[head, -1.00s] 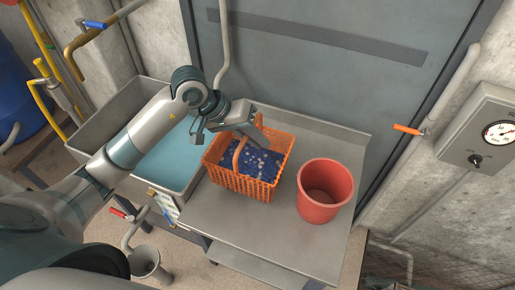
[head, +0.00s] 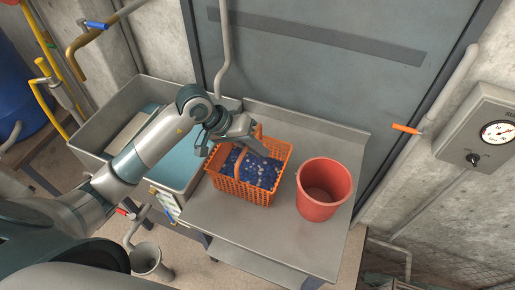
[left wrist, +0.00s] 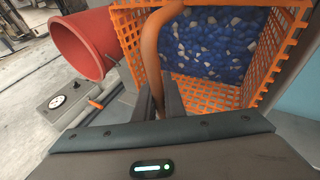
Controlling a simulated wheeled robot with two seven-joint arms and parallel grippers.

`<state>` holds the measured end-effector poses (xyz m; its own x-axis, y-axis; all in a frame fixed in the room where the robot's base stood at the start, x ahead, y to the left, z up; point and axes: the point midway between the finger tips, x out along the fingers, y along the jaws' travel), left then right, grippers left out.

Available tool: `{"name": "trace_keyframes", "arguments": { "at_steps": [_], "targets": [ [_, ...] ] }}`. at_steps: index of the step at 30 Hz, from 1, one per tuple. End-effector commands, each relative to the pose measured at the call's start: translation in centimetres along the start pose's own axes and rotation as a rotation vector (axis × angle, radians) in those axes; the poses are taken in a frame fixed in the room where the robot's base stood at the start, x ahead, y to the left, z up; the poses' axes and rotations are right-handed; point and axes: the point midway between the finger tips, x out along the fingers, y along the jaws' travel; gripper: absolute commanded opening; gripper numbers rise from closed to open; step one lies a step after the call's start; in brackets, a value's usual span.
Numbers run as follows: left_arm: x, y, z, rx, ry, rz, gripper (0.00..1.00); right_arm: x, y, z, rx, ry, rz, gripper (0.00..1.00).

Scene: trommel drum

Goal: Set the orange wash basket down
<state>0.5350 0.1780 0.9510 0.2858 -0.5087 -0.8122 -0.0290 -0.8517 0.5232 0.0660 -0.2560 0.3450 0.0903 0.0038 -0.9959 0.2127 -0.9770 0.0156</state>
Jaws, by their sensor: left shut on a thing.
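The orange wash basket (head: 240,190) is on or just above the grey metal worktop (head: 200,218), between the sink and a red bucket; I cannot tell for sure whether its base touches. It is a lattice basket with an arched handle and holds blue and pale pebbles (head: 256,170). My left gripper (head: 262,148) is at the top of the handle, shut on it. In the left wrist view the handle (left wrist: 150,50) runs between the fingers, and the basket wall (left wrist: 280,55) shows beyond. My right gripper is not in view.
The red bucket (head: 323,190) stands close to the right of the basket. A sink (head: 180,165) with water adjoins the worktop on the left. A grey panel (head: 330,80) rises behind. The worktop's front part is bare.

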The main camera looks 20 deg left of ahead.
Motion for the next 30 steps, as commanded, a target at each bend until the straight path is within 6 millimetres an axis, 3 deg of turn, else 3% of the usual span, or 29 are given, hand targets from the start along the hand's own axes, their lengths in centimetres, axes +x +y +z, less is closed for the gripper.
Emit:
{"name": "trace_keyframes", "arguments": {
  "at_steps": [1,3,4,20,30],
  "targets": [
    [0.1,-0.1,0.0,0.001,0.002,0.001,0.0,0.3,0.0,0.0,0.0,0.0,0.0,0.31],
    [0.1,0.0,0.0,0.0,0.0,0.0,0.24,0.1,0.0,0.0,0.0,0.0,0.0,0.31],
    [0.1,0.0,0.0,0.0,0.0,0.0,0.28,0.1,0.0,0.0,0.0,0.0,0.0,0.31],
    [-0.4,0.0,-0.1,0.001,0.002,0.0,0.28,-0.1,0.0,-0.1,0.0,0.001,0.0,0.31],
    [-5.4,-0.1,-0.1,0.004,0.005,-0.002,0.28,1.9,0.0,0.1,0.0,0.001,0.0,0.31]
  ]
}}
